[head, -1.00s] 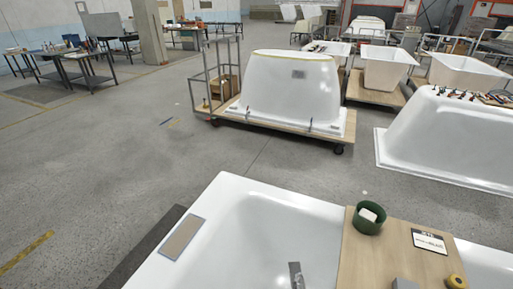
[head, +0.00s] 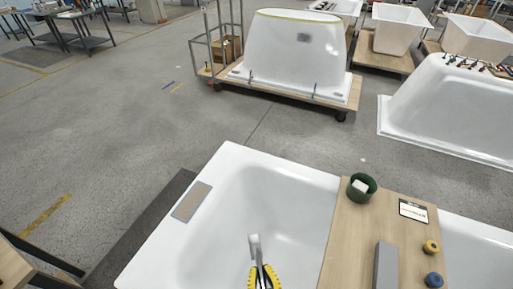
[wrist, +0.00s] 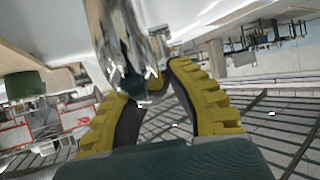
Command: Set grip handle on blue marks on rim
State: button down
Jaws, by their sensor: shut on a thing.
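My gripper (head: 264,277), with yellow-padded fingers, is shut on a shiny chrome grip handle (head: 254,247) and holds it over the open basin of the near white bathtub (head: 165,250). In the wrist view the chrome handle (wrist: 118,45) stands between the yellow fingers (wrist: 150,92) and reaches to the top of the picture. The tub's rim runs along the back and left side. A grey-brown pad (head: 191,201) lies on its left rim.
A wooden board (head: 360,235) lies across the tub, right of my gripper. Another tub on a trolley (head: 300,88) stands behind, with free floor between.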

notch_tip(320, 180, up, 13)
jog(key=m+h+p, duration=0.2)
jog(key=p, duration=1.2)
notch_tip(320, 180, up, 9)
jog(key=p, duration=1)
send_over(263, 275)
jog(key=a, duration=0.2)
jog(key=s+f, duration=0.4)
jog(key=f, duration=0.1)
jog(key=shift+s+d, duration=0.15)
jog(key=shift+s, duration=0.05)
jog(key=shift+f, duration=0.1)
